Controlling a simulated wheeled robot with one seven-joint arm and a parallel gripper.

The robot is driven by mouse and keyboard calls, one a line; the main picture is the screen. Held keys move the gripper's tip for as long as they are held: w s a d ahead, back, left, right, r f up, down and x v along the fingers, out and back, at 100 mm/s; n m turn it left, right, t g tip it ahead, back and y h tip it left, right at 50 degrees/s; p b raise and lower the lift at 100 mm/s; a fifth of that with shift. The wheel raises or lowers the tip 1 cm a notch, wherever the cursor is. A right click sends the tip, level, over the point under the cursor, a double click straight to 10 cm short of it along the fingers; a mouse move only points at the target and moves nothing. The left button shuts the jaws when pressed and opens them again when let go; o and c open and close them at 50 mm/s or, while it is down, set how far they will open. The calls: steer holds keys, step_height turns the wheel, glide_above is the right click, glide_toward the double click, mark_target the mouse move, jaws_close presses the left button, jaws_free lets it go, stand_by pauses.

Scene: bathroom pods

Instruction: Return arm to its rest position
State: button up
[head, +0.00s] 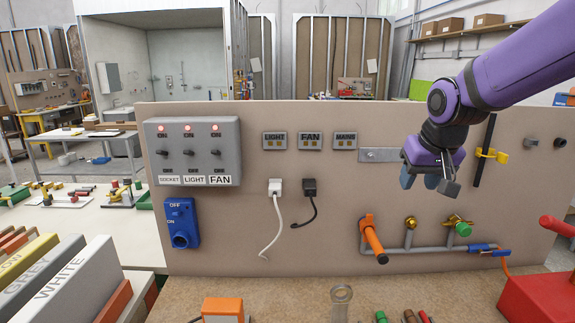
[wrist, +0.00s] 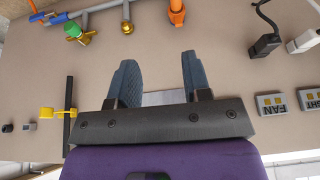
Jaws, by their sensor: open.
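My gripper (head: 428,182) is at the end of my purple arm, at the right of the head view, in front of the upright beige panel (head: 330,225). In the wrist view its two blue-grey fingers (wrist: 157,82) stand apart with nothing between them. A flat metal strip (head: 378,155) on the panel lies just left of the gripper in the head view, and part of it shows behind the fingers in the wrist view. I cannot tell how far the fingertips are from the panel.
The panel carries a grey switch box (head: 192,150), a blue socket (head: 181,224), white (head: 275,187) and black (head: 309,186) plugs, an orange-handled valve (head: 374,240) and a yellow clip (head: 492,155). A red toolbox (head: 535,298) and an orange block (head: 223,310) stand on the bench in front.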

steer(key=s+d+r, duration=0.1)
steer(key=s, duration=1)
steer(key=s+d+r, duration=0.2)
steer(key=s, duration=1)
steer(key=shift+d+r, duration=0.15)
steer(key=shift+d, duration=0.05)
